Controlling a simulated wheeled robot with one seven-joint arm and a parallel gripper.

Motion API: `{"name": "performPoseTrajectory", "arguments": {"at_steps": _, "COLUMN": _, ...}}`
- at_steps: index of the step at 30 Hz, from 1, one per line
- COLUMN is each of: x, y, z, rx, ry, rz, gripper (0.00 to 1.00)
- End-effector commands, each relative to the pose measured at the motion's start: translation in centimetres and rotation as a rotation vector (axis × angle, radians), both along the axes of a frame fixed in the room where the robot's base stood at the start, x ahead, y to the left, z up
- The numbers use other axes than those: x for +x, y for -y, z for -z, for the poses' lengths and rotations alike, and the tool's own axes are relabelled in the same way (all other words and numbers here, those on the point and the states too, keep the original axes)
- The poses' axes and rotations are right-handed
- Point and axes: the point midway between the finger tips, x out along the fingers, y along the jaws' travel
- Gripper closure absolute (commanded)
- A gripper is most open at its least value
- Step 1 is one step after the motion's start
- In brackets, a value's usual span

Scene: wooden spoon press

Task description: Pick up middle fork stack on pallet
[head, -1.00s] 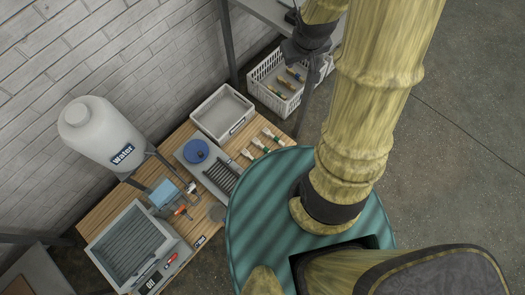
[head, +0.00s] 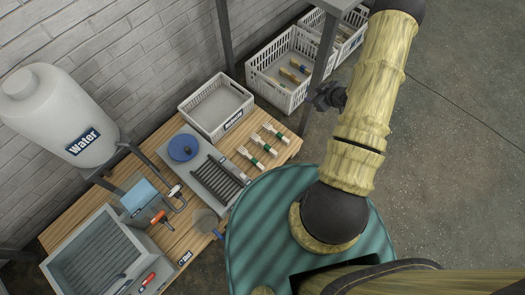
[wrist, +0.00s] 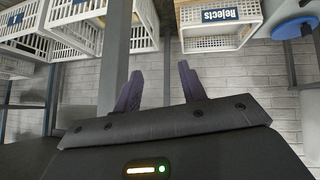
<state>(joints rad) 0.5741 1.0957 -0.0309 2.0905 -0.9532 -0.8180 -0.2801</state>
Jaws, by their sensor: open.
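Three fork stacks with pale wooden ends and green bands lie in a row on the wooden pallet (head: 188,238) in the head view. The middle fork stack (head: 262,144) lies between the left stack (head: 249,157) and the right stack (head: 275,134). My gripper (head: 322,96) is above and right of the stacks in the picture, beside the white crates and well apart from the stacks. In the wrist view my gripper (wrist: 160,82) has its two dark fingers spread, with nothing between them. No fork stack is visible in the wrist view.
A white rejects crate (head: 190,110) stands behind the stacks; it also shows in the wrist view (wrist: 218,38). A grey tray (head: 213,187) with a ribbed rack and blue disc lies left of them. A water tank (head: 48,118) stands left.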

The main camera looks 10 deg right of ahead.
Motion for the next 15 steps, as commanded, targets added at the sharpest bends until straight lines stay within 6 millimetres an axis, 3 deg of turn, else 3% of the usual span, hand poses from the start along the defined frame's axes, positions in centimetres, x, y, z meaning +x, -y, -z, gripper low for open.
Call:
{"name": "performPoseTrajectory", "arguments": {"at_steps": 1, "x": -0.6, "y": 0.1, "z": 4.2, "rx": 0.025, "ry": 0.017, "rz": -0.015, "gripper": 0.59}}
{"name": "performPoseTrajectory", "arguments": {"at_steps": 3, "x": -1.4, "y": 0.1, "z": 7.5, "rx": 0.061, "ry": 0.052, "rz": -0.041, "gripper": 0.59}}
{"name": "performPoseTrajectory", "arguments": {"at_steps": 15, "x": -7.7, "y": -2.4, "z": 24.3, "rx": 0.317, "ry": 0.295, "rz": -0.138, "gripper": 0.59}}
